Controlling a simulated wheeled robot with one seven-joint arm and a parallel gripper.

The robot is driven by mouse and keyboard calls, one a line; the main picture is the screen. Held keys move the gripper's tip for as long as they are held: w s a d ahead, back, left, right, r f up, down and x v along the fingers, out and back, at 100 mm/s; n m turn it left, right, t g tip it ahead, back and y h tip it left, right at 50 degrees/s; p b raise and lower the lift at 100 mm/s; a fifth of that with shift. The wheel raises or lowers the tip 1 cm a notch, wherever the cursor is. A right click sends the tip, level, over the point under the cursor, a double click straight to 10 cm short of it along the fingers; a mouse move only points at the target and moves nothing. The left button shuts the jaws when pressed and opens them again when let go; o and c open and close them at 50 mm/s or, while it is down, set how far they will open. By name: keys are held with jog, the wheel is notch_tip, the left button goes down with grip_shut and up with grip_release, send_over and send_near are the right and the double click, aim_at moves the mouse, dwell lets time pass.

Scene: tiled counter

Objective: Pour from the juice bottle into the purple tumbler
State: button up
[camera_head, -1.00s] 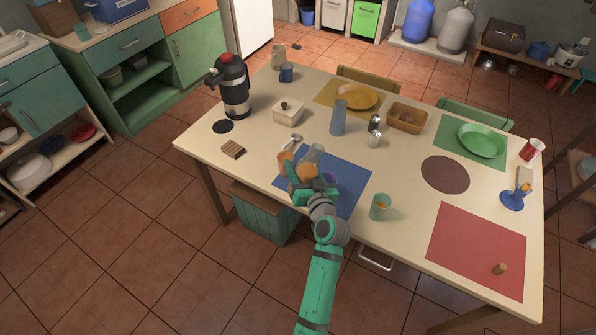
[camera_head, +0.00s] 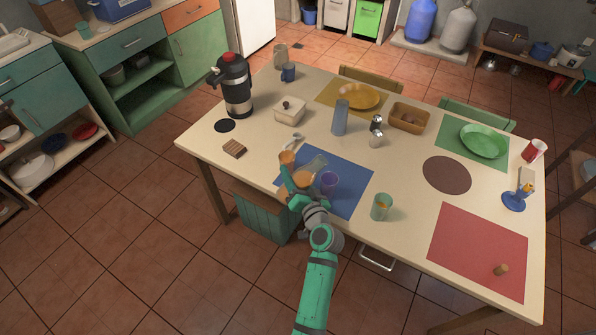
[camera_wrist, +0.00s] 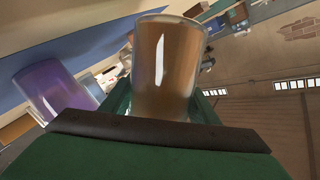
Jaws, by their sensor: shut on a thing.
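The juice bottle (camera_head: 304,177) is clear with orange juice in its lower part. My gripper (camera_head: 301,186) is shut on it, low over the blue mat's left part. The bottle leans, its clear upper end pointing up and right. The purple tumbler (camera_head: 329,183) stands upright on the blue mat, just right of the bottle. In the wrist view the bottle (camera_wrist: 167,65) fills the middle between my fingers, amber inside, and the purple tumbler (camera_wrist: 55,85) is to its left. I see no stream of juice. The tumbler's contents cannot be told.
The blue mat (camera_head: 346,201) lies under the tumbler. An orange cup (camera_head: 287,158) stands close behind my gripper, left of the bottle. A green cup (camera_head: 381,207) stands right of the mat. A blue-grey tall cup (camera_head: 340,117) and shakers (camera_head: 376,138) stand farther back.

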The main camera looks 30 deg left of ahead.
jog(key=shift+s+a+f+m, duration=0.1)
jog(key=shift+s+a+m, duration=0.4)
jog(key=shift+m, duration=0.2)
jog(key=m, duration=0.1)
jog(key=s+a+f+m+y, duration=0.1)
jog(key=shift+m, duration=0.3)
jog(key=shift+a+m, duration=0.1)
jog(key=shift+m, duration=0.3)
jog(key=shift+s+a+r+m, duration=0.15)
jog(key=shift+r+m, duration=0.35)
jog(key=shift+r, duration=0.45)
jog(key=shift+s+a+r+m, duration=0.15)
jog(key=shift+r+m, duration=0.15)
jog(key=shift+m, duration=0.7)
jog(key=shift+r+y, duration=0.25)
jog(key=shift+y, duration=0.05)
dwell(0.5)
